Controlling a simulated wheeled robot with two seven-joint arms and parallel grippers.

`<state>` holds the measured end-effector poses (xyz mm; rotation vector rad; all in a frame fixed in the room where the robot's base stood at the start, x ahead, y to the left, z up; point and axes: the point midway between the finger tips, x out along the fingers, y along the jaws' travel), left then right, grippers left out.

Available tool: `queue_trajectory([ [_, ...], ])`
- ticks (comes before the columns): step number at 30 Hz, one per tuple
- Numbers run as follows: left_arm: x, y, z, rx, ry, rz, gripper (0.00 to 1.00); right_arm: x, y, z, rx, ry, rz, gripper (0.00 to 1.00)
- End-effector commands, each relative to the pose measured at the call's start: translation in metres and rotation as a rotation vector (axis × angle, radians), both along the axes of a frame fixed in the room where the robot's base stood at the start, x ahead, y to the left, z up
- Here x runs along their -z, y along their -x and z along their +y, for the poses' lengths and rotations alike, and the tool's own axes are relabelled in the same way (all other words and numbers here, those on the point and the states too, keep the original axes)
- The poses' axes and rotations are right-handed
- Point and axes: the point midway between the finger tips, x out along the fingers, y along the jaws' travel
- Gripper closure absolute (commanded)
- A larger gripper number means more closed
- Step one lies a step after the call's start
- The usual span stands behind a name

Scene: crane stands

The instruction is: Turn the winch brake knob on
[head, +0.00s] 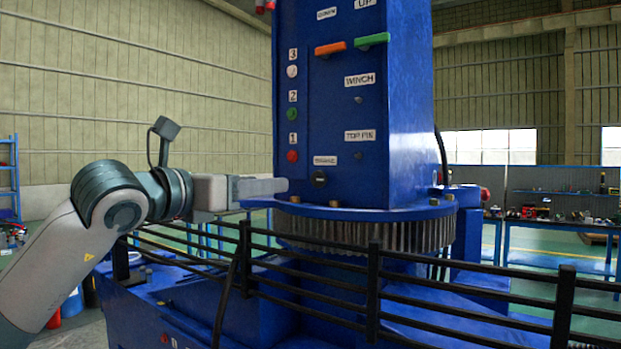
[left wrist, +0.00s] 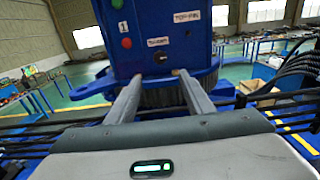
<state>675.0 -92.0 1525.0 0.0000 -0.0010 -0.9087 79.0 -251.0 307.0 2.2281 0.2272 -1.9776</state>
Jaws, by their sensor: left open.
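The blue crane column carries a dark round knob (head: 319,179) low on its front face, under a small white label whose word is hard to read. I take it as the brake knob; it also shows in the left wrist view (left wrist: 160,57), just beyond and between my fingertips. My left gripper (head: 287,186) is open and empty, at the left of the knob in the head view and apart from it. In the left wrist view its two fingers (left wrist: 158,75) reach toward the column, spread apart. The knob's setting is too small to tell. My right gripper is not in view.
Above are a WINCH label (head: 359,80), a TOP PIN label (head: 359,135), a red button (head: 292,156), a green button (head: 292,114), and orange (head: 330,48) and green levers (head: 372,40). A blue flange (head: 400,212) juts out below the knob. Black railings (head: 373,290) stand in front.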

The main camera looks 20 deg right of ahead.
Motion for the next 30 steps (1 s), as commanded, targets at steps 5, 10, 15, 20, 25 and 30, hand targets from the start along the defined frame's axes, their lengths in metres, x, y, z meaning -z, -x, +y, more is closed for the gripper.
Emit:
queue_trajectory([
  [5, -0.003, -0.016, -0.021, 0.000, -0.001, 0.005, 0.52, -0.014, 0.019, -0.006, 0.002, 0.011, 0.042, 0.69],
  [10, -0.005, -0.035, -0.045, 0.001, -0.001, 0.004, 0.52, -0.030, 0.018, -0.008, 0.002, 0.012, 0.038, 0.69],
  [15, -0.005, -0.054, -0.069, 0.001, -0.001, 0.004, 0.52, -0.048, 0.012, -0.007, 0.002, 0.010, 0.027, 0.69],
  [20, -0.005, -0.071, -0.092, 0.000, -0.001, 0.003, 0.52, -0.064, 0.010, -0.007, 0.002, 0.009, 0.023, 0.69],
  [25, -0.003, -0.086, -0.111, 0.001, -0.001, 0.003, 0.52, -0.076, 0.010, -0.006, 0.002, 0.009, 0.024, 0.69],
  [30, -0.001, -0.094, -0.120, 0.000, 0.000, 0.003, 0.52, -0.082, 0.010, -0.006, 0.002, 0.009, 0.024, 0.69],
])
